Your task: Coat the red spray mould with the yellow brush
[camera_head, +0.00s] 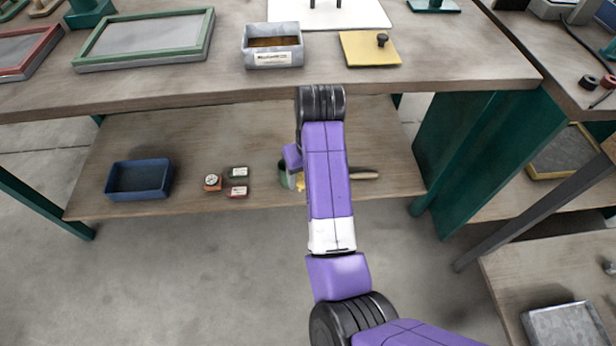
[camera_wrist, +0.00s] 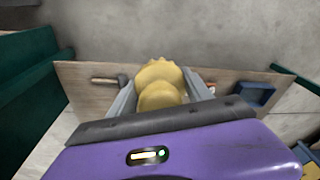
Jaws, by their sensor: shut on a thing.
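My gripper (camera_wrist: 160,84) has its grey fingers on either side of a yellow, scalloped thing (camera_wrist: 158,72) in the wrist view. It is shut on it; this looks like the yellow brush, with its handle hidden. The gripper is over the lower shelf; in the head view my arm hides most of it, and a bit of yellow (camera_head: 300,182) shows beside the arm. The red-framed mould (camera_head: 30,52) lies flat on the upper bench at the far left of the head view, partly cut off by the picture edge, well away from the gripper.
A green-framed tray (camera_head: 148,40), a grey labelled box (camera_head: 272,58) and a yellow plate (camera_head: 362,54) with a black knob are on the upper bench. The lower shelf (camera_head: 110,125) holds a blue tray (camera_head: 139,180), several small blocks and a wooden-handled tool (camera_head: 364,175). The bench edge overhangs the shelf.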

